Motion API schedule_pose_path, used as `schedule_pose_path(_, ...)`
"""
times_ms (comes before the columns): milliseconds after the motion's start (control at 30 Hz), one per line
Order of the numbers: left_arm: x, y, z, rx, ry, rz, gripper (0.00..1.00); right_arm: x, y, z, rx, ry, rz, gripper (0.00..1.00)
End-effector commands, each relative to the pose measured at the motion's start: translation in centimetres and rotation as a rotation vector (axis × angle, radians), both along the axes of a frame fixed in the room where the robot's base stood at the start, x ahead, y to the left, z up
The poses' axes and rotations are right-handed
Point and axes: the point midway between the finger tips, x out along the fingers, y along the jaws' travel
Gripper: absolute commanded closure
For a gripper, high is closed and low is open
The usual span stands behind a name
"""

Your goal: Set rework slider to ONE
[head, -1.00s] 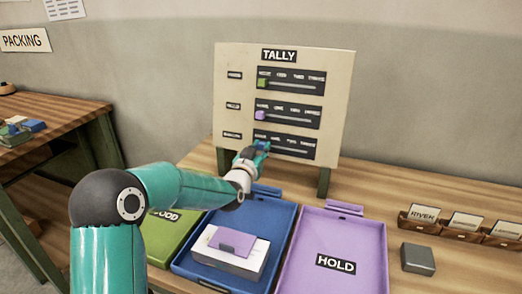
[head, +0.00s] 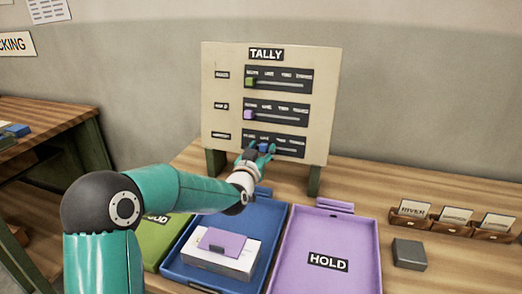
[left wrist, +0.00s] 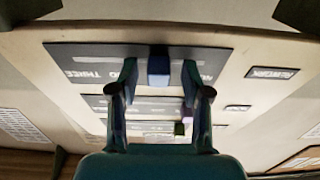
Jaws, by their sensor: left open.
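The upright tally board (head: 325,120) has three slider rows. The lowest row's rework slider panel (head: 298,151) is partly covered by my left gripper (head: 261,148). In the left wrist view, which is upside down, the row's REWORK label (left wrist: 272,73) shows beside it. Its blue knob (left wrist: 160,65) lies between the spread fingertips of my open left gripper (left wrist: 160,82), with small gaps visible on both sides. The knob sits between the NONE and TWO words and hides the lettering there. The green knob (head: 250,82) and purple knob (head: 248,115) are at the left ends of their rows.
A blue tray (head: 275,233) holding a white box with a purple piece (head: 222,241), a green tray (head: 152,243) and a purple HOLD tray (head: 325,235) are in front. A grey block (head: 409,254) and card holders (head: 450,226) stand at right.

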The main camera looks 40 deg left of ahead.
Motion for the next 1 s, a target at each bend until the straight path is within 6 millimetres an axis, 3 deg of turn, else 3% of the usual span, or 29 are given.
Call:
schedule_pose_path(167,-1.0,-0.3,0.0,0.0,0.001,0.0,0.52,0.0,0.0,0.1,0.0,0.0,0.0,1.0)
schedule_pose_path(600,-6.7,-2.1,-0.1,0.0,0.0,0.001,0.52,0.0,0.0,0.0,0.0,0.0,0.0,1.0)
schedule_pose_path(1000,-7.2,-2.3,-0.1,0.0,0.0,0.001,0.52,0.0,0.0,0.0,0.0,0.0,0.0,1.0)
